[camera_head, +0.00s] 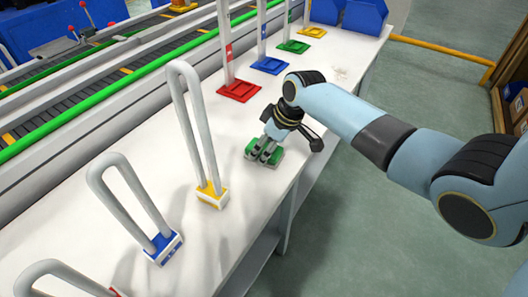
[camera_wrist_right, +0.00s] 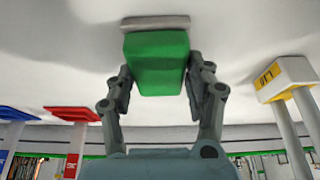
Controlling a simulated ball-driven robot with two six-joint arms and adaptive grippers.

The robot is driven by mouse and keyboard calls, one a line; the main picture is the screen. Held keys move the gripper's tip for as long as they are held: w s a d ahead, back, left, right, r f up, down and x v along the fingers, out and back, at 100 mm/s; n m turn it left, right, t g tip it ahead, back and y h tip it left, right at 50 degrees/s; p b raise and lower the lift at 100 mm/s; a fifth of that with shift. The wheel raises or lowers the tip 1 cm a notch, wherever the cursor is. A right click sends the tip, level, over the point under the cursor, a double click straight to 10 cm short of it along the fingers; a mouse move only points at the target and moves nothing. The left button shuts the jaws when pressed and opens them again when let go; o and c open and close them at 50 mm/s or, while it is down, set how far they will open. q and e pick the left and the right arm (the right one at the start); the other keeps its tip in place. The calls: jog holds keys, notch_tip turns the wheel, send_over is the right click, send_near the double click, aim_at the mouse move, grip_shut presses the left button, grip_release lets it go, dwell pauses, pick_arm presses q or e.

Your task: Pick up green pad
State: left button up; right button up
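The green pad (camera_head: 250,152) sits at my right gripper (camera_head: 264,149) on the white table, near its front edge, and the gripper covers part of it. In the right wrist view the green pad (camera_wrist_right: 157,60) is between the two fingers of my right gripper (camera_wrist_right: 160,75), with a light grey strip at its upper edge. A finger lies close along each side of the pad. I cannot tell whether both fingers press on it. My left gripper is not in view.
A yellow-based loop stand (camera_head: 211,195) and a blue-based one (camera_head: 163,247) stand nearby on the table (camera_head: 225,255). Beyond the gripper are red (camera_head: 239,91), blue (camera_head: 270,66) and green (camera_head: 293,47) bases with upright posts. A conveyor runs along the far side.

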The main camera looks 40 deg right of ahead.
jog(key=c, duration=0.4)
jog(key=shift+c, duration=0.2)
jog(key=shift+r, duration=0.55)
notch_tip(320, 180, up, 3)
jog(key=shift+f, duration=0.15)
jog(key=s+d+r, duration=0.4)
jog(key=s+r, duration=0.3)
jog(key=s, duration=0.4)
jog(key=o, duration=0.6)
jog(key=shift+d+r, duration=0.1)
jog(key=c, duration=0.5)
jog(key=shift+w+d, duration=0.1)
jog(key=shift+w, duration=0.05)
